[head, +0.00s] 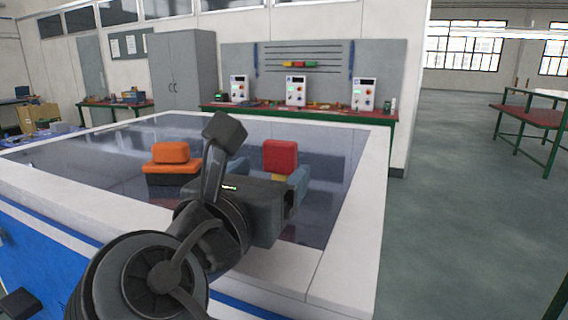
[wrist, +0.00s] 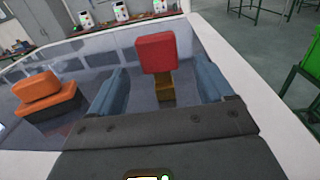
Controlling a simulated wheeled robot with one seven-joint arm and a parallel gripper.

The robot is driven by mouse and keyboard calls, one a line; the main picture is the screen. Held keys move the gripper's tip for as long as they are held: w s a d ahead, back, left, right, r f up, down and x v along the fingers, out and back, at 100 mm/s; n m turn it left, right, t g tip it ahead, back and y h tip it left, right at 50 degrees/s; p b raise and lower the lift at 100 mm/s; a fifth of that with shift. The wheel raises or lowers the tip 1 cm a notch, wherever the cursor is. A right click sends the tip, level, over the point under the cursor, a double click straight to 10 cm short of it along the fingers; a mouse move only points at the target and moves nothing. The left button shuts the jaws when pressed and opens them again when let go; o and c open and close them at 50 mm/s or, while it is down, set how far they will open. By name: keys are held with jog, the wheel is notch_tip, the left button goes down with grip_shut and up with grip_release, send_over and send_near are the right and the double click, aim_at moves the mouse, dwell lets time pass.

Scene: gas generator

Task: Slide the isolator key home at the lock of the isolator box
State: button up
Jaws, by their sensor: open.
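A red block on a short yellow-brass stem stands upright inside the pale-rimmed tray; the red block (head: 280,156) also shows in the wrist view (wrist: 156,52), with the brass stem (wrist: 165,88) below it. I take it to be the isolator key. My gripper (wrist: 160,80) is open, with one blue-grey finger on each side of the brass part; I cannot tell whether either finger touches it. In the head view my gripper's body hides its lower part. An orange block on a dark-and-orange base (head: 171,158) stands to the left. No lock is clearly visible.
The tray's white rim (head: 352,200) runs along the right and front. The dark glossy floor between the orange piece and my gripper is clear. A bench with several white control boxes (head: 296,90) stands behind. Open grey floor lies to the right.

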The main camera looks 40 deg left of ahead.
aim_at(277, 162)
jog(key=x, duration=0.3)
jog(key=p+x, duration=0.1)
jog(key=x, duration=0.3)
jog(key=shift+r, duration=0.2)
jog(key=shift+s, duration=0.1)
jog(key=c, duration=1.1)
